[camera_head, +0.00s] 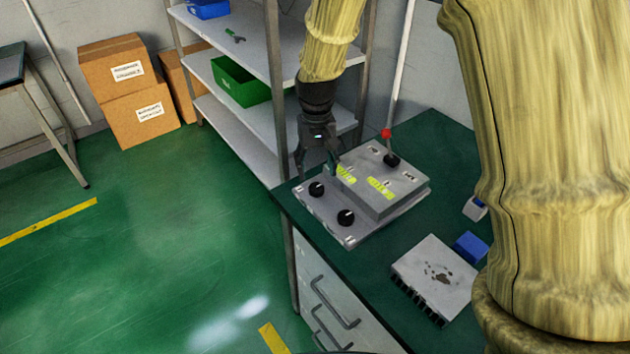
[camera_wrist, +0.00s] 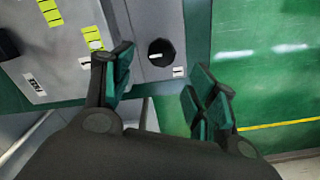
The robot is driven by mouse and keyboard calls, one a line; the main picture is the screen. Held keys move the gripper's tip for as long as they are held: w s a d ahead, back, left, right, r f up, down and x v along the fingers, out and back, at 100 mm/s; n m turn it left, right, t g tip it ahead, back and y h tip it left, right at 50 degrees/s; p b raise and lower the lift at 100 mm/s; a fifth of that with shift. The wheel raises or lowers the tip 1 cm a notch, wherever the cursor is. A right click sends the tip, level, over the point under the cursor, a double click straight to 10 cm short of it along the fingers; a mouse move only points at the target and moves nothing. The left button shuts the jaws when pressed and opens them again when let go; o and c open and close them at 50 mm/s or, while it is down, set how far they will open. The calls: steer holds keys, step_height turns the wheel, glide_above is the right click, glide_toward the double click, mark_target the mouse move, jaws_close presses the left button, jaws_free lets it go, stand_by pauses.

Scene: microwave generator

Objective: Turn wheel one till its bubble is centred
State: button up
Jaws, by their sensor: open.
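The grey device (camera_head: 385,205) on the green bench has two black wheels on its front ledge. One wheel (camera_head: 317,188) is at the back left, the other (camera_head: 345,217) nearer the front. Two yellow-green bubble vials (camera_head: 345,174) (camera_head: 380,187) lie on its raised top; their bubbles are too small to read. My gripper (camera_head: 316,170) is open and points down above the back-left wheel. In the wrist view, one black wheel (camera_wrist: 161,53) with a white pointer mark shows just ahead of the gap between my fingers (camera_wrist: 163,82). The wheel numbers are not readable.
A red-knobbed lever (camera_head: 386,133) stands at the device's back. A grey slotted box (camera_head: 435,278) and a blue block (camera_head: 470,246) lie to the right. Shelves (camera_head: 245,125) with a green bin (camera_head: 240,82) stand behind.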

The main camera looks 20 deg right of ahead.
mark_target(316, 186)
steer(key=shift+s+f+p, duration=0.1)
steer(key=shift+f+p, duration=0.45)
steer(key=shift+f, duration=2.9)
steer(key=c, duration=1)
